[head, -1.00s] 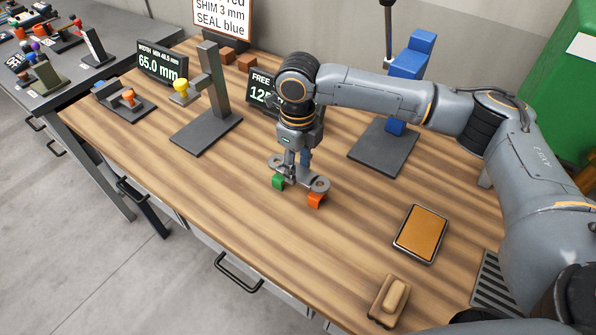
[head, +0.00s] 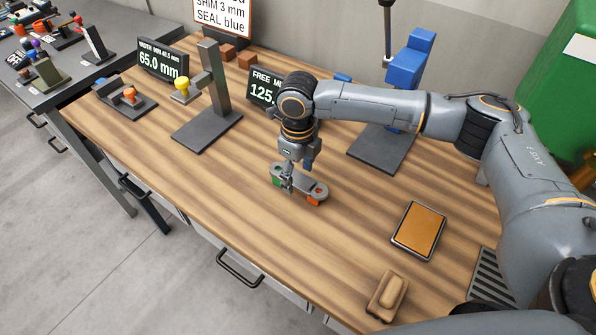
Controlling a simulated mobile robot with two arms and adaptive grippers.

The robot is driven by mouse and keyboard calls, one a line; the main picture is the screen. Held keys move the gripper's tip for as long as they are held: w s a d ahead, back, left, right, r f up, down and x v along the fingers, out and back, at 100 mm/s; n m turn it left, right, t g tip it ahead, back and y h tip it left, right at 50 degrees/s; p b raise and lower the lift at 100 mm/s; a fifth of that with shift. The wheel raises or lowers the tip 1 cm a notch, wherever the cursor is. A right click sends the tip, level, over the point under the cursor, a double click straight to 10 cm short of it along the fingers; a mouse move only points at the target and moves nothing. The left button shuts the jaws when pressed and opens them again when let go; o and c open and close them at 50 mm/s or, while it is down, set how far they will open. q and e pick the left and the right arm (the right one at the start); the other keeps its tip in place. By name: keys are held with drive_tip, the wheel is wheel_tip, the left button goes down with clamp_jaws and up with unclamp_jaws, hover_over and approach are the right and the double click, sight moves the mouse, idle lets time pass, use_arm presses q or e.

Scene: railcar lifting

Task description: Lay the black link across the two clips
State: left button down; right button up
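The black link (head: 304,186) is a dark grey bar with rounded ends and a hole near its right end. It lies over the green clip (head: 276,182) at its left end and the orange clip (head: 313,201) at its right end, seemingly resting on both. The clips stand on the wooden bench, partly hidden under the link. My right gripper (head: 289,182) points down at the left half of the link, with a finger in front of it. The far finger is not clear, so I cannot tell whether it grips the link. My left gripper is not in view.
A grey stand with a yellow knob (head: 181,96) is on the left. Another stand with a blue block (head: 405,70) is behind my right arm. An orange-topped pad (head: 419,231) and a tan block (head: 388,296) lie at the front right. The bench's front left is clear.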

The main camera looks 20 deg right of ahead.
sight(298, 179)
wheel_tip(298, 179, up, 12)
drive_tip(key=b, duration=0.2)
drive_tip(key=shift+r, duration=0.25)
idle(0.5)
